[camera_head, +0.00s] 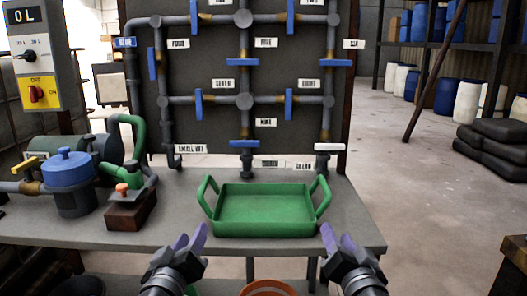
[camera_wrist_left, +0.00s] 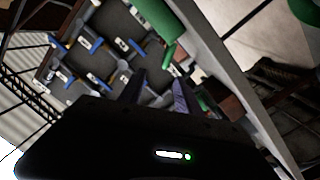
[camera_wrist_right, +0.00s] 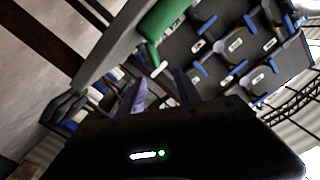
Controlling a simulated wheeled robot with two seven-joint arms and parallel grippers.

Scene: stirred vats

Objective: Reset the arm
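My left gripper (camera_head: 188,243) is in front of the table's front edge, left of the green tray (camera_head: 264,205). Its two purple-tipped fingers stand apart with nothing between them. My right gripper (camera_head: 340,238) is at the front edge, right of the tray, also with fingers apart and empty. The left wrist view shows the left gripper's fingers (camera_wrist_left: 160,95) apart, and the right wrist view shows the right gripper's fingers (camera_wrist_right: 158,95) apart. The tray has two raised handles and looks empty. Neither gripper holds a handle.
The grey table (camera_head: 180,215) carries a blue-lidded pot (camera_head: 70,170), a brown block with an orange knob (camera_head: 130,208) and a green pump (camera_head: 125,130) at left. A pipe panel with blue valve handles (camera_head: 243,143) stands behind. An orange-rimmed bucket (camera_head: 268,288) is below the front edge.

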